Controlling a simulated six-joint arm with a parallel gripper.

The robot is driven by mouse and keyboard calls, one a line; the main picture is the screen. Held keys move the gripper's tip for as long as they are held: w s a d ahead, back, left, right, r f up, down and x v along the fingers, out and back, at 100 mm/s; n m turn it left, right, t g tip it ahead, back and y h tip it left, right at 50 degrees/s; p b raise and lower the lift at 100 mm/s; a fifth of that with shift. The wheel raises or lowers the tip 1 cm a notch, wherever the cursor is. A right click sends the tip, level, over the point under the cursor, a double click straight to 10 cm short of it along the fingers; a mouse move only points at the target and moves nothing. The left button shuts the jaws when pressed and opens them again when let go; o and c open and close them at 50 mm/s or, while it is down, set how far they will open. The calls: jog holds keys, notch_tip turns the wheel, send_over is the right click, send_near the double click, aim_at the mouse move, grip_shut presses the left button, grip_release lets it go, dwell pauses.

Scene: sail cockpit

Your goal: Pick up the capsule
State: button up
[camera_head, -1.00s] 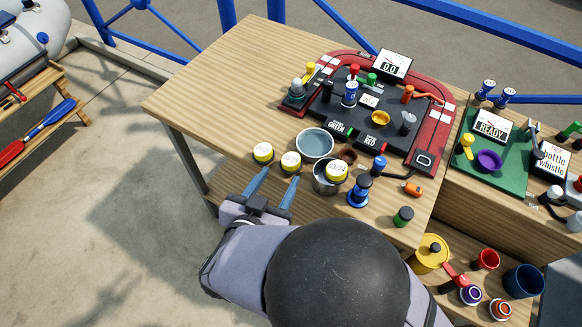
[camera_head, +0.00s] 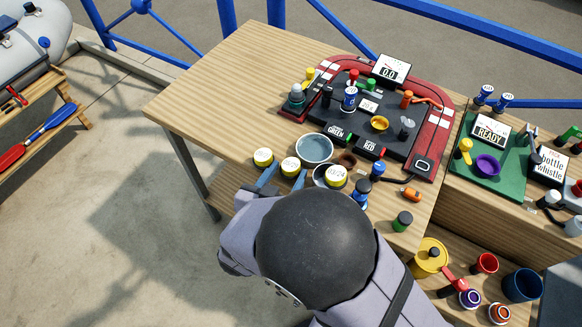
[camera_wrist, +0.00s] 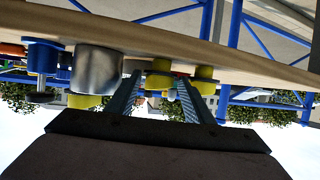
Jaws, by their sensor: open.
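Capsule-like pots with pale yellow, date-marked lids stand near the table's front edge: a left one (camera_head: 263,157), a middle one (camera_head: 290,166) and a right one (camera_head: 336,175), which sits at the metal cup. Which one the task means I cannot tell. My gripper (camera_head: 284,176) is open and empty, its blue fingers pointing at the left and middle pots. In the upside-down wrist view, the middle pot (camera_wrist: 158,80) shows between the fingers and the left pot (camera_wrist: 205,87) by the right finger. Whether the fingers reach around the middle pot is unclear.
A grey bowl (camera_head: 315,148) stands just behind the pots. The metal cup (camera_wrist: 98,70) and a blue-topped piece (camera_head: 361,192) are to the right. A red-edged panel (camera_head: 428,150) fills the back. The table's left side is clear.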

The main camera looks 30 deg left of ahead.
jog(key=shift+w+a+f, duration=0.1)
jog(key=shift+w+f, duration=0.15)
jog(key=shift+w, duration=0.35)
jog(key=shift+c, duration=0.2)
jog(key=c, duration=0.6)
jog(key=shift+r, duration=0.1)
jog(key=shift+c, duration=0.2)
